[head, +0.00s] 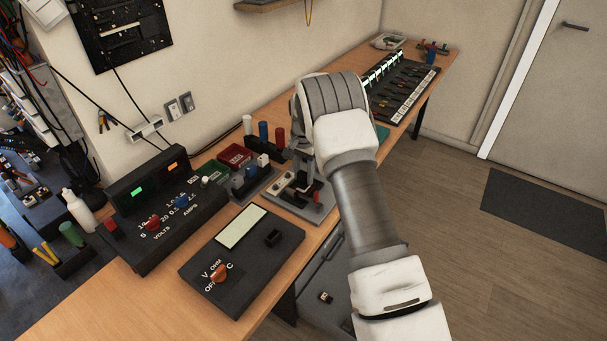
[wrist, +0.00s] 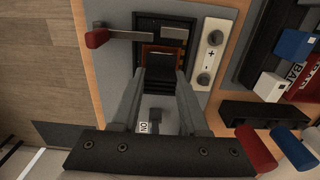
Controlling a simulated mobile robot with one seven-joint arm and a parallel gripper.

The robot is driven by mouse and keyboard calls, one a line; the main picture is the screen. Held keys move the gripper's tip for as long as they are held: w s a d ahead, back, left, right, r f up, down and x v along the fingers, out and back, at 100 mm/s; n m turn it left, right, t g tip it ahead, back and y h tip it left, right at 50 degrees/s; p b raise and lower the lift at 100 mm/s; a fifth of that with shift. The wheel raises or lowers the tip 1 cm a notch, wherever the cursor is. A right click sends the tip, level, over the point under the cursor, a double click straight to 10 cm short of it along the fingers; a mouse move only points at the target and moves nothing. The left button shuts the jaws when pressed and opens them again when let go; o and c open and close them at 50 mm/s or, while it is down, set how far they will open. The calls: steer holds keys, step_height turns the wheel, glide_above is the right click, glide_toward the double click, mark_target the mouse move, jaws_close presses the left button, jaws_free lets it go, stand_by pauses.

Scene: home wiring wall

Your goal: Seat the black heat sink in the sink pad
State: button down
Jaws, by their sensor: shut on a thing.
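In the wrist view, the black heat sink (wrist: 162,66) is between the two fingers of my gripper (wrist: 162,74), which is shut on it. It is over or at a dark recess with an orange-brown interior (wrist: 150,49) that looks like the sink pad, on a grey board (wrist: 112,14). I cannot tell whether the heat sink touches the bottom of the recess. In the head view my gripper is mostly hidden by my own arm, and the heat sink cannot be made out. The grey board (head: 318,210) shows below it.
A red-handled lever (wrist: 97,38) crosses beside the recess. A plate with two round knobs (wrist: 210,52) lies on its other side. Red, blue and white cylinders stand behind the board. A power supply (head: 165,215) and a multimeter (head: 210,258) stand to the left on the bench.

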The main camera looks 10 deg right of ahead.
mark_target(304, 174)
steer(key=shift+f+b, duration=0.5)
steer(key=shift+f, duration=0.35)
steer(key=shift+c, duration=1.7)
jaws_free()
steer(key=shift+r, duration=0.1)
step_height(304, 174, up, 17)
steer(key=p, duration=0.1)
steer(key=shift+r+p, duration=0.2)
steer(key=shift+p, duration=0.1)
steer(key=shift+r, duration=0.1)
steer(key=s+r+n+t+p, duration=0.2)
steer(key=s+r+n+t, duration=0.15)
steer(key=s+r, duration=1.4)
steer(key=s+n+t+p, duration=0.1)
steer(key=s+n, duration=0.4)
steer(key=s, duration=1.7)
steer(key=shift+d+f+t, duration=0.15)
steer(key=shift+f+t, duration=0.05)
steer(key=shift+t, duration=0.35)
